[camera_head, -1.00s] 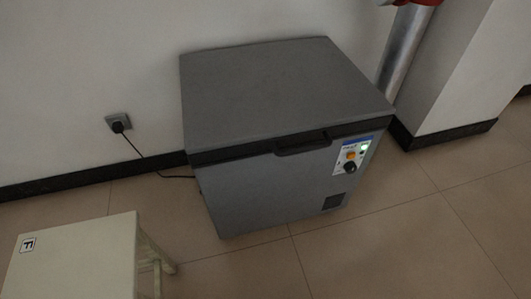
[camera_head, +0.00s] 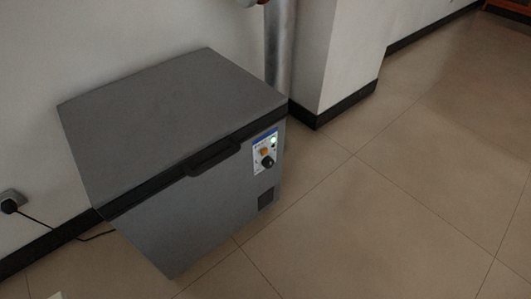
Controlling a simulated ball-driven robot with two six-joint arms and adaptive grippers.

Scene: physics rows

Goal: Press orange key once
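The orange key (camera_head: 264,152) is a small orange spot on the control panel (camera_head: 257,160) at the right end of the front of a grey chest freezer (camera_head: 190,215). A green light (camera_head: 274,140) glows up and to the right of it, and a black knob (camera_head: 267,162) sits just below it. The freezer's lid (camera_head: 170,115) is shut, with a dark handle (camera_head: 212,158) at its front edge.
A wall socket (camera_head: 11,203) with a plugged-in black cord is at the left. A metal pipe (camera_head: 280,45) and a white pillar (camera_head: 340,55) stand behind the freezer to the right. The tiled floor (camera_head: 400,200) in front and to the right is clear.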

